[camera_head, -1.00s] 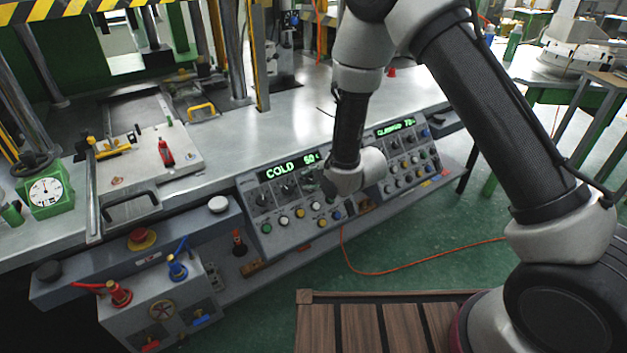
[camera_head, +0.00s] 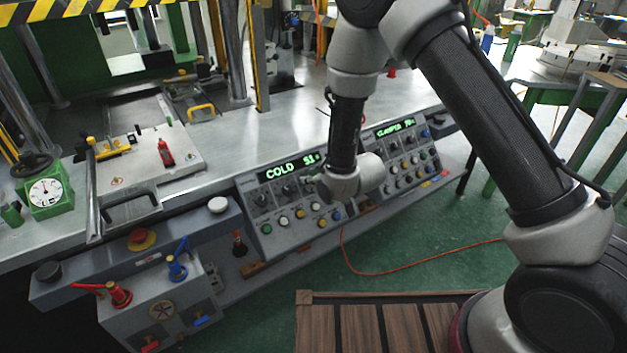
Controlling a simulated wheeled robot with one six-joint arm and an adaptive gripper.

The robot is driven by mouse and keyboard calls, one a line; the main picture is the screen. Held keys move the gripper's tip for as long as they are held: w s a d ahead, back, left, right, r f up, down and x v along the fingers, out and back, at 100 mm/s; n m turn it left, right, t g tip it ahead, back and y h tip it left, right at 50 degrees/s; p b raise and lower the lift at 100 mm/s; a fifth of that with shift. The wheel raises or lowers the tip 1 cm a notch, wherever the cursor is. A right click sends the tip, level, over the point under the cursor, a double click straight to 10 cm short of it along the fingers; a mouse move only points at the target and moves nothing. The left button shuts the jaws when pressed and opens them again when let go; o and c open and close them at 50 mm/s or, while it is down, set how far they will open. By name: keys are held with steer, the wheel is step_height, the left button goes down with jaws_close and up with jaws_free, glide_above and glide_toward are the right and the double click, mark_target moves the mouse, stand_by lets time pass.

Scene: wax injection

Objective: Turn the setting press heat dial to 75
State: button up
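The left control panel (camera_head: 246,216) is a grey sloped box on the press's front edge. Its green display (camera_head: 292,167) reads COLD and a number that looks like 51 or 53. Black dials sit below the display, one at the left (camera_head: 262,200) and one near the middle (camera_head: 288,190). That dial is mostly hidden by the gripper, and contact is unclear. The finger opening is too small to judge.
A second panel (camera_head: 409,158) on the right has a display reading CLAMPED and about 70. A box with red and blue valves (camera_head: 160,305) stands lower left. An orange cable (camera_head: 400,265) lies on the green floor.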

steer(key=m, duration=0.5)
steer(key=shift+d+m+h, duration=0.1)
steer(key=shift+m+h, duration=0.2)
steer(key=shift+m, duration=0.1)
steer(key=m, duration=0.5)
steer(key=shift+f, duration=0.1)
steer(key=shift+m, duration=0.4)
steer(key=o, duration=1)
steer(key=v, duration=1.2)
steer(key=shift+s, duration=0.15)
